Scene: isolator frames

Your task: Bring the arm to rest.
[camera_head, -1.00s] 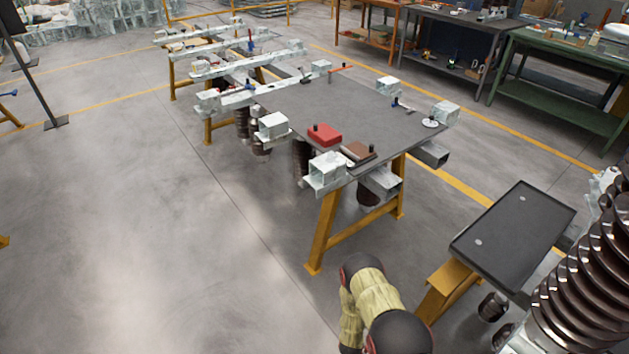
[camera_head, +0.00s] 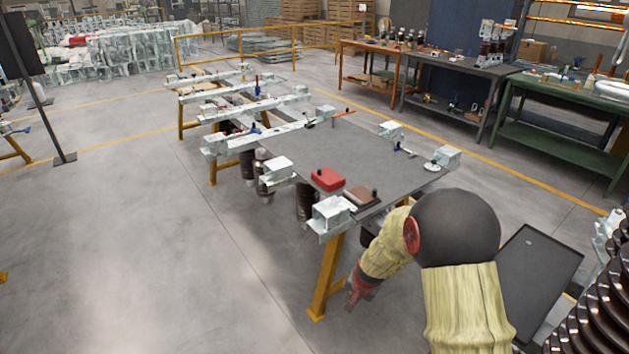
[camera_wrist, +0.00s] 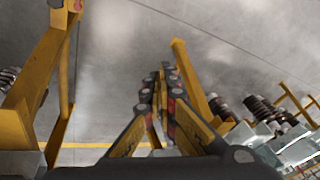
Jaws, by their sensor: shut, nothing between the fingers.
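My arm, with pale yellow covering and a dark round joint, reaches in from the lower right of the head view. My gripper (camera_head: 352,298) hangs low at the arm's end, in front of the grey table's near yellow leg. It is small and partly blurred there. In the wrist view my gripper (camera_wrist: 165,72) has its fingers together and holds nothing. Grey floor lies beyond the fingertips. I cannot tell the exact gap between the gripper and the table leg.
The grey worktable (camera_head: 345,158) on yellow trestles carries a red box (camera_head: 327,179), a brown box (camera_head: 362,196) and metal blocks. A dark tray (camera_head: 540,262) stands right of my arm, near ribbed brown insulators (camera_head: 590,315). Open floor (camera_head: 160,240) lies left.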

